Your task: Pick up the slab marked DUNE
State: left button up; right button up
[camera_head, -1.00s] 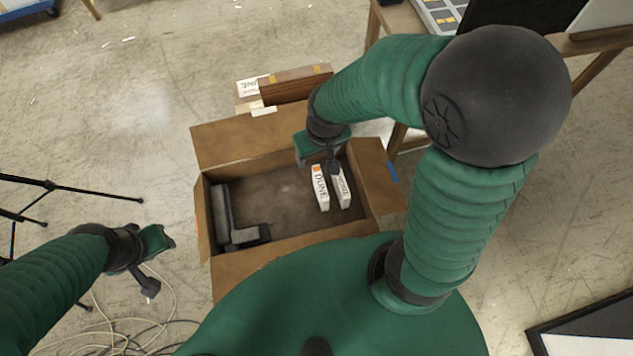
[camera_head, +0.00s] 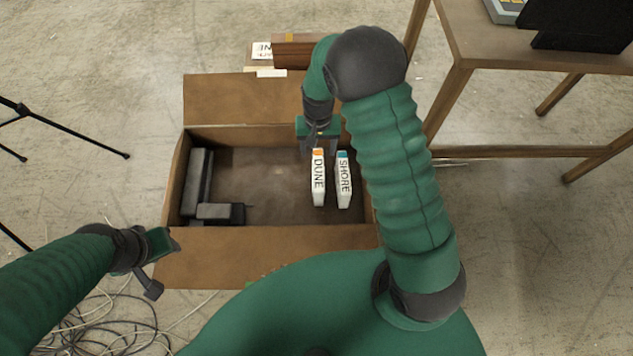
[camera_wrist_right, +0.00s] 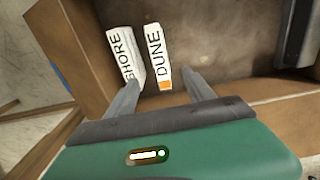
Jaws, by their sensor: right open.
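The white slab marked DUNE (camera_head: 318,178), with an orange patch at one end, stands in an open cardboard box (camera_head: 265,240). It also shows in the right wrist view (camera_wrist_right: 161,58). My right gripper (camera_head: 318,142) is over the back of the box, by the slab's orange end. In the wrist view my right gripper (camera_wrist_right: 162,92) is open. Its two grey fingers are apart and the orange end lies between their tips in the picture; I cannot tell the depth. My left gripper (camera_head: 158,264) is outside the box at the left, seen side-on, its jaws unclear.
A second white slab, marked SHORE (camera_head: 343,180), stands just right of DUNE with a narrow gap. Dark grey blocks (camera_head: 197,185) lie at the box's left. The box middle is bare. A wooden table (camera_head: 520,45) stands at the right; a brown block (camera_head: 295,50) is behind the box.

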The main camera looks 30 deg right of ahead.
jog(key=b, duration=0.1)
send_over(318, 169)
jog(key=f, duration=0.5)
jog(key=shift+s+d+f, duration=0.15)
jog(key=shift+s+f, duration=0.05)
jog(key=shift+f, duration=0.05)
jog(key=f, duration=0.2)
jog(key=d+f+b, duration=0.1)
jog(key=shift+d+f, duration=0.1)
jog(key=shift+f, duration=0.65)
jog(key=f+b, duration=0.1)
jog(key=a+f+b, duration=0.1)
jog(key=f, duration=0.1)
jog(key=a+f, duration=0.1)
jog(key=shift+w+f+b, duration=0.1)
jog(key=shift+f+b, duration=0.2)
jog(key=shift+b, duration=0.1)
jog(key=shift+d+f, duration=0.1)
jog(key=shift+f, duration=0.15)
jog(key=shift+d, duration=0.25)
jog(key=shift+c, duration=1.3)
jog(key=shift+a+r, duration=0.1)
jog(key=shift+a, duration=0.05)
jog(key=c, duration=0.9)
grip_shut()
pick_arm(q)
jog(key=f, duration=0.2)
jog(key=d+f, duration=0.1)
jog(key=f, duration=0.2)
